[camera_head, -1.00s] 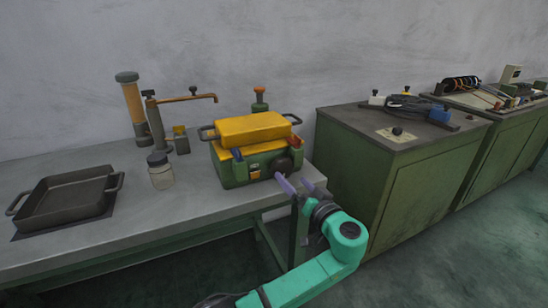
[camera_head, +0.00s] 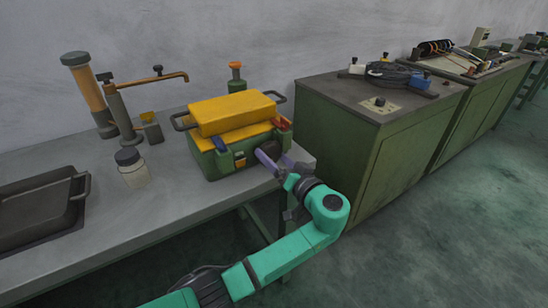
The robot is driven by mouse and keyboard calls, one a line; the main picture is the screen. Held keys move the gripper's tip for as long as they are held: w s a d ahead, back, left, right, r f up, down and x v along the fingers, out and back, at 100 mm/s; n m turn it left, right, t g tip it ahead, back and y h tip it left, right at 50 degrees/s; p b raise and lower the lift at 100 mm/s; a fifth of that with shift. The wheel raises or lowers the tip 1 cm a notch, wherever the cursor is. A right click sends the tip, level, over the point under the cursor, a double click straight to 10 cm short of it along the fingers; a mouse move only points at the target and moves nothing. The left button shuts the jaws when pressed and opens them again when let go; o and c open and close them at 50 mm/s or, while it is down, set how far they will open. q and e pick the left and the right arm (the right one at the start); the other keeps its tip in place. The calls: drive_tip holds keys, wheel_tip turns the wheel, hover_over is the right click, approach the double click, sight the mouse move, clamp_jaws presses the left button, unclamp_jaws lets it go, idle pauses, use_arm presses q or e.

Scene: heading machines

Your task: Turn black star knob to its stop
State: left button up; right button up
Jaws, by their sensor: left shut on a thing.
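The black star knob (camera_head: 270,149) is on the front right of a green and yellow machine box (camera_head: 212,164) on the bench. Only a dark part of it shows behind the fingers, so its angle cannot be told. My left gripper (camera_head: 274,160) has purple fingers and is shut on the knob, reaching it from the front right. My right gripper is not in view.
A green cabinet (camera_head: 400,145) stands to the right, with cables and a small knob plate on top. Open floor lies at lower right.

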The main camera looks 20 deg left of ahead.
use_arm(q)
drive_tip(key=m, duration=0.5)
drive_tip(key=shift+a, duration=0.1)
drive_tip(key=o, duration=1)
drive_tip(key=shift+c, duration=0.2)
drive_tip(key=shift+o, duration=0.6)
drive_tip(key=shift+a, duration=0.1)
